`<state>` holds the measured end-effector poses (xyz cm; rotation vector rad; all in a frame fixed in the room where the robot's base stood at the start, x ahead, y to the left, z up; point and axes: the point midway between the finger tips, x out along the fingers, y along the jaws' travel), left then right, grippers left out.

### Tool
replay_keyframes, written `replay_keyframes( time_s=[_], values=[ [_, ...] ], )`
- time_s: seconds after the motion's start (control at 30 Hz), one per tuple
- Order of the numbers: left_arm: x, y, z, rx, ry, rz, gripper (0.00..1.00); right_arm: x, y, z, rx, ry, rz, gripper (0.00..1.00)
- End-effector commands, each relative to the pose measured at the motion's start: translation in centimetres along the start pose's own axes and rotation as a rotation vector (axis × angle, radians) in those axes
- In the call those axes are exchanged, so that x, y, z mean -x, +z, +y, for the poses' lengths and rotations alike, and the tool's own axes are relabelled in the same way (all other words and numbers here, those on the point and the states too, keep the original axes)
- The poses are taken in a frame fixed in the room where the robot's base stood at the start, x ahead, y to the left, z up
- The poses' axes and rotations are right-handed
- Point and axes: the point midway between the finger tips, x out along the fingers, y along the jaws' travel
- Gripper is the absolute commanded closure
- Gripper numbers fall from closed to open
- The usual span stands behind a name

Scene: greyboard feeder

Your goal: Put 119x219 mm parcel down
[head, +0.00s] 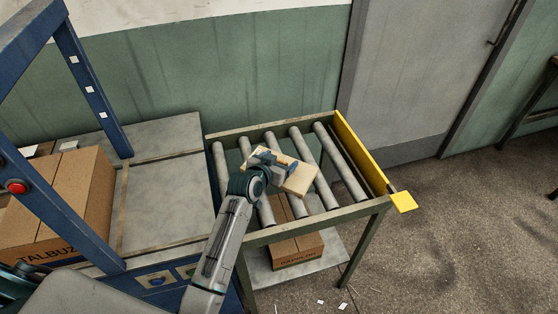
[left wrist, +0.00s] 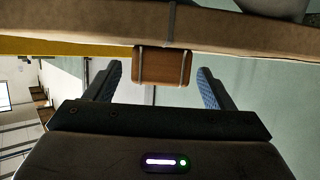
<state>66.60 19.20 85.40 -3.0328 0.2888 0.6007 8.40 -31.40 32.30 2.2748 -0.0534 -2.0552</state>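The tan parcel (head: 300,180) is over the rollers of the feeder in the head view. It lies at a slant, and I cannot tell if it rests fully on the rollers. My left gripper (head: 276,164) is at the parcel's left part and hides some of it. In the left wrist view my left gripper (left wrist: 160,75) has its two blue fingers wide apart. A brown strapped block (left wrist: 162,67) shows between them, with a gap at each side; I cannot tell whether it is the parcel. My right gripper is not in view.
The roller table has an olive frame (head: 320,222) and a yellow end plate (head: 358,151). A brown carton (head: 297,251) sits on its lower shelf. A large carton (head: 62,207) stands at the left behind a blue frame (head: 88,82). Rollers right of the parcel are bare.

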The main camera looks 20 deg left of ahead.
Motion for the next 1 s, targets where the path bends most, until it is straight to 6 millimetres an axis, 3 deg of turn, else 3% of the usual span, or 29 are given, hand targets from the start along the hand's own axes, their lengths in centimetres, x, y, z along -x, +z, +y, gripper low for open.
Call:
replay_keyframes(
  time_s=[0.27, 0.7, 1.0],
  values=[
    [1.0, 0.2, 0.0, -0.001, 0.0, -0.002, 0.24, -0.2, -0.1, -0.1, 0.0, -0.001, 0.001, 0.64],
    [8.8, 0.2, 0.0, -0.002, -0.001, 0.0, 0.24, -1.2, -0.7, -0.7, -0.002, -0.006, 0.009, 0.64],
    [10.8, 0.1, 0.0, 0.0, 0.0, 0.0, 0.24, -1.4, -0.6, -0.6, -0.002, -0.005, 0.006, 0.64]
  ],
)
